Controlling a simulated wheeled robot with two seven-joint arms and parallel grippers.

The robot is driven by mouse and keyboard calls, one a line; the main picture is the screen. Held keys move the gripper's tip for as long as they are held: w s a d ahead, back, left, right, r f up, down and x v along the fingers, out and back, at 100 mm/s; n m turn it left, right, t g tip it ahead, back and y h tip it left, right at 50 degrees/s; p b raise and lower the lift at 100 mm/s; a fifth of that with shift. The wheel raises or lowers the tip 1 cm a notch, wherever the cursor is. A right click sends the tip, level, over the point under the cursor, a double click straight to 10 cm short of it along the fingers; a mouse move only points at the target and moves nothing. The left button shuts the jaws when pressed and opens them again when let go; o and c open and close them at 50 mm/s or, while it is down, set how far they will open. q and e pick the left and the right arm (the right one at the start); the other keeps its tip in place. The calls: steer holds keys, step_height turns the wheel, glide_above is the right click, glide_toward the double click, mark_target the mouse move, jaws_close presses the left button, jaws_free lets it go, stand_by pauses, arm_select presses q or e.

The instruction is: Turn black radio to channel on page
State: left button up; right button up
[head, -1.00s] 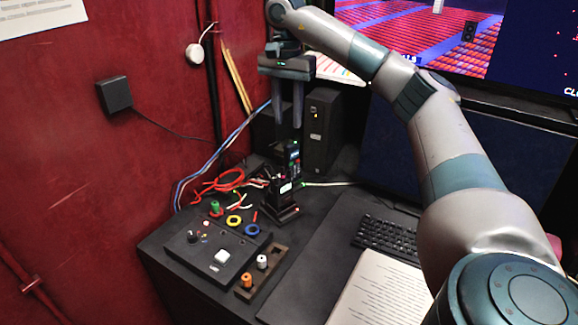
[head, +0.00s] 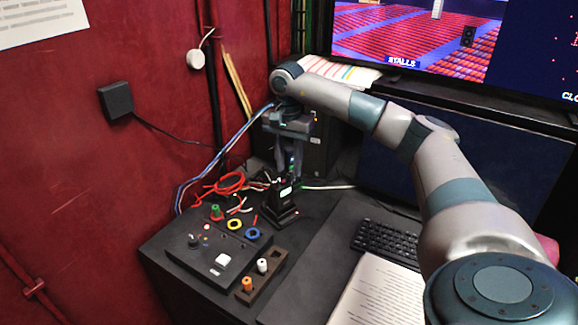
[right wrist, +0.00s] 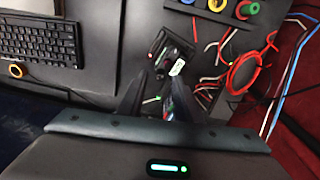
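The black radio (head: 284,196) stands upright on its dark base at the back of the desk, with a small lit screen on its front. My right gripper (head: 289,168) points down over the radio's upper part. In the right wrist view its two fingers (right wrist: 160,90) are apart, with the radio (right wrist: 178,68) between and just beyond them. I cannot tell whether a finger touches it. A printed page (head: 378,292) lies on the desk at the lower right; its text is too small to read. My left gripper is not in view.
A control panel (head: 205,250) with a white button stands in front of the radio, beside a block with orange and white pegs (head: 262,278). Red cables (head: 222,185) lie left of the radio. A keyboard (head: 385,238) lies to the right.

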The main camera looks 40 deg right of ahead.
mark_target(289, 177)
steer(key=shift+f, duration=1.05)
steer(key=shift+c, duration=0.7)
jaws_close()
steer(key=shift+f+m, duration=0.1)
steer(key=shift+m, duration=0.5)
steer(key=shift+m+b, duration=0.45)
steer(key=shift+m, duration=0.25)
steer(key=shift+o, duration=0.7)
jaws_free()
